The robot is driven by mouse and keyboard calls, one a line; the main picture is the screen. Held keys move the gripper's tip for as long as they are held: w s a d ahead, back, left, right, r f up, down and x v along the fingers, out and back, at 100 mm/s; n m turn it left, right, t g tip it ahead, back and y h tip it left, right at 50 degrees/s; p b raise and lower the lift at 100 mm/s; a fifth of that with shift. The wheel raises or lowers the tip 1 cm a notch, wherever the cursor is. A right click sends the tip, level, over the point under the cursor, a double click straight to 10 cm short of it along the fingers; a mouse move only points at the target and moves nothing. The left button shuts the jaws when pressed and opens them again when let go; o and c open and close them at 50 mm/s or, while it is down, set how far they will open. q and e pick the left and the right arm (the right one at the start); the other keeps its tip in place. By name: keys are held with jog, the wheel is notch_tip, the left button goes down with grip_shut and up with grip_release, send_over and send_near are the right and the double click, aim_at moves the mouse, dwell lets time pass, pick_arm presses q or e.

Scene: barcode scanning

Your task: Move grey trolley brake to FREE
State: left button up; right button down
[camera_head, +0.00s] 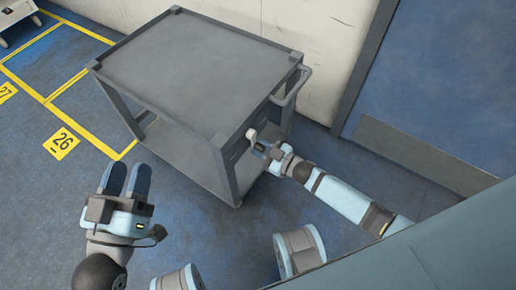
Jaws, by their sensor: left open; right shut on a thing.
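The grey trolley (195,60) stands in the middle of the camera_head view, with a flat empty top and a lower shelf. A small pale brake lever (251,134) shows on its near right side, below the top's edge. My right gripper (259,145) is at this lever and shut on it; its fingers hide part of the lever, and I cannot read any brake marking. My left gripper (126,180) is open and empty, over the floor to the left of the trolley, apart from it.
A push handle (293,88) sticks out at the trolley's right end. A pale wall (320,30) stands behind, and a blue door (440,80) is at the right. Yellow floor lines and a number 26 marker (62,143) lie on the open blue floor at left.

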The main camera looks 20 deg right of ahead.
aim_at(259, 129)
jog(key=w+d+n, duration=0.1)
jog(key=n, duration=0.1)
jog(key=w+d+n, duration=0.1)
jog(key=n, duration=0.2)
jog(key=d+r+n, duration=0.1)
jog(key=n, duration=0.1)
jog(key=shift+w+d+n+p, duration=0.4)
jog(key=shift+w+d+r+n, duration=0.1)
jog(key=shift+w+d+n, duration=0.1)
jog(key=shift+n, duration=0.2)
pick_arm(q)
jog(key=shift+w+a+f+g+y, duration=0.1)
jog(key=shift+a+f+g+y, duration=0.15)
jog(key=shift+f, duration=0.4)
jog(key=shift+w+a+f+g+y, duration=0.1)
jog(key=shift+f+g+y, duration=0.2)
jog(key=shift+f, duration=0.3)
pick_arm(e)
jog(key=shift+r, duration=0.15)
jog(key=c, duration=0.9)
grip_release()
pick_arm(q)
jog(key=shift+s+f, duration=0.1)
